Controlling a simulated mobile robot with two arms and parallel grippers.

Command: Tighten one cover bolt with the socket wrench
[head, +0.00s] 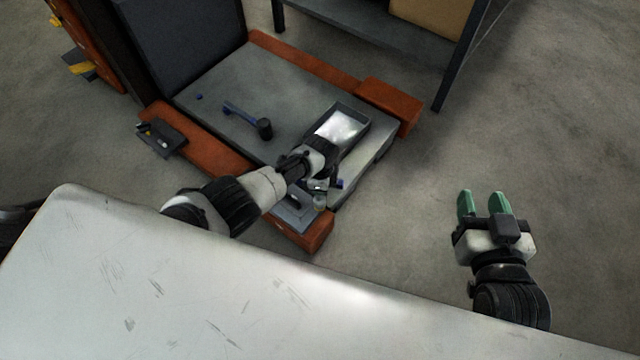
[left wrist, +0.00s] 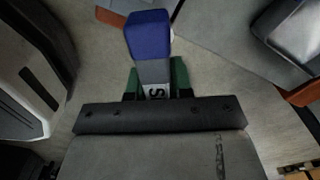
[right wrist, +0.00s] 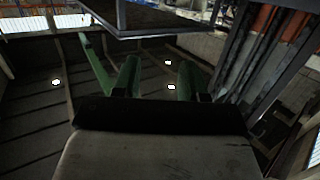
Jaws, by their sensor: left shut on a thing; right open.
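My left gripper (head: 322,188) is low over the near right corner of the orange-edged platform, partly hidden by its own wrist. In the left wrist view its green fingers (left wrist: 157,80) are shut on a grey tool with a blue end (left wrist: 149,35) and a label with an "S"; it looks like the socket wrench. A bit of blue (head: 340,184) shows beside the gripper in the head view. My right gripper (head: 484,203) is open and empty over the floor, fingers apart in the right wrist view (right wrist: 160,80). I cannot make out any cover bolt clearly.
A blue-handled tool with a black head (head: 245,119) lies on the grey platform top (head: 215,120). A shiny-bottomed tray (head: 362,111) is right of it. A small dark tray (head: 163,140) sits on the left orange rail. A bench (head: 375,45) stands behind. Floor at right is free.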

